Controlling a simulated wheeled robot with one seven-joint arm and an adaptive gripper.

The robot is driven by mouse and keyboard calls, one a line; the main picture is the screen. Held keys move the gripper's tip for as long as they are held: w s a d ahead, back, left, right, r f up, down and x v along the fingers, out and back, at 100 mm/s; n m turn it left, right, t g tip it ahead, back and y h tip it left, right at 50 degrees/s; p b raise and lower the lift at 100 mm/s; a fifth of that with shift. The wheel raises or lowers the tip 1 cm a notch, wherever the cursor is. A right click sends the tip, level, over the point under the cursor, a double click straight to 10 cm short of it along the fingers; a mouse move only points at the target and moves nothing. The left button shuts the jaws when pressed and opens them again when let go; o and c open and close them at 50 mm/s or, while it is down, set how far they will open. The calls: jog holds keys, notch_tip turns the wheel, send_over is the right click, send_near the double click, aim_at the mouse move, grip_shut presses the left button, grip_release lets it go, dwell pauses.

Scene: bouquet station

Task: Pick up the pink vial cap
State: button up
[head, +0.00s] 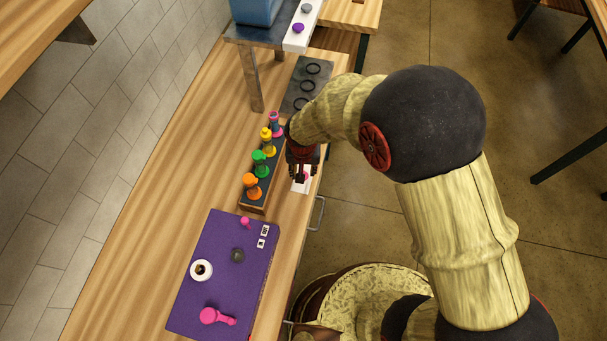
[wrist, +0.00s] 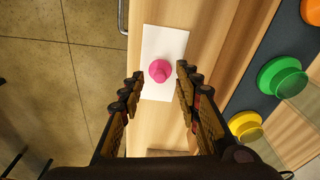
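A pink cap (wrist: 160,71) sits on a white card (wrist: 164,38) on the wooden table in the wrist view. In the head view the card (head: 298,187) shows below my gripper (head: 301,174), with a bit of pink between the fingers. In the wrist view my gripper (wrist: 160,79) is open, with one finger to each side of the cap. The cap appears beyond the fingertips, and I see no contact. The exact height gap cannot be told.
A dark rack holds orange (head: 252,185), green (head: 260,160), yellow (head: 267,141) and pink-topped (head: 275,122) vials close left of my gripper. A purple mat (head: 215,250) with pink pieces, a white cup (head: 201,270) and a dark knob (head: 238,255) lies nearer. The table edge is close on the right.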

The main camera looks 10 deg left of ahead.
jog(key=shift+w+f, duration=0.1)
jog(key=shift+f, duration=0.4)
jog(key=shift+c, duration=1)
jog(key=c, duration=0.6)
